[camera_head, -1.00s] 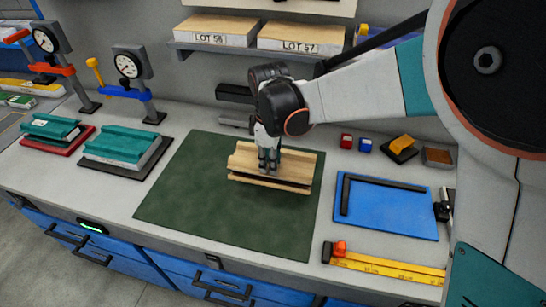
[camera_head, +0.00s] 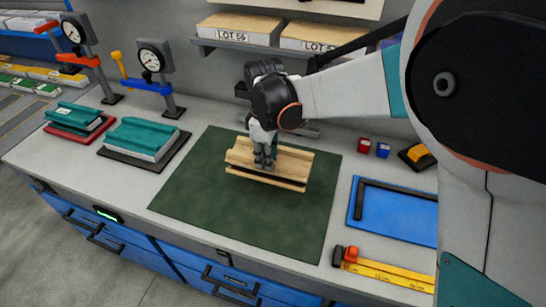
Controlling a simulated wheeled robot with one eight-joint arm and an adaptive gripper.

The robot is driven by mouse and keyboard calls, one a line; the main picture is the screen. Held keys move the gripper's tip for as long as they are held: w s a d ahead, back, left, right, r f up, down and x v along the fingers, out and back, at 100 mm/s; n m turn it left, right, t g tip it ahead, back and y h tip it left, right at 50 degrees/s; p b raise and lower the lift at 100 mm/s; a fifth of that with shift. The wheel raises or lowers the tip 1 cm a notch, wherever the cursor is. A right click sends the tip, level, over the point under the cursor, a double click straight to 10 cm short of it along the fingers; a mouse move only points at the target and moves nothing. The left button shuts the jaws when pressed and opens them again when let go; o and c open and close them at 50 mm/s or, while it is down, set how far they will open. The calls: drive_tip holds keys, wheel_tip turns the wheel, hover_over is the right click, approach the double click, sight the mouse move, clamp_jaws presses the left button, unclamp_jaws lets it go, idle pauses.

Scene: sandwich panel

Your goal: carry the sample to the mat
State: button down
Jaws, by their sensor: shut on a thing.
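The sample, a pale wooden block-like panel (camera_head: 291,169) with a step along its top and a dark gap along its lower side, is over the dark green mat (camera_head: 200,197). My gripper (camera_head: 265,160) points down and is shut on the upper part of the sample. The fingertips are partly hidden by the gripper itself. A dark band shows under the sample's front edge; I cannot tell whether the sample touches the mat.
A blue tray with a black square (camera_head: 405,222) and a yellow ruler (camera_head: 390,275) lie right of the mat. Two teal-topped pieces (camera_head: 142,138) (camera_head: 75,117) sit by gauge presses (camera_head: 150,62) at left. Small red and blue blocks (camera_head: 364,146) are behind right. The mat's front part is bare.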

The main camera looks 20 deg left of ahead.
hover_over(246, 170)
idle(0.9)
drive_tip(key=shift+f, duration=0.15)
drive_tip(key=shift+f+b, duration=0.9)
drive_tip(key=shift+f, duration=0.4)
drive_tip(key=shift+f, duration=0.2)
drive_tip(key=shift+f+b, duration=1.2)
drive_tip(key=shift+f, duration=0.5)
drive_tip(key=shift+f, duration=0.35)
drive_tip(key=c, duration=1.4)
unclamp_jaws()
drive_tip(key=shift+o, duration=0.2)
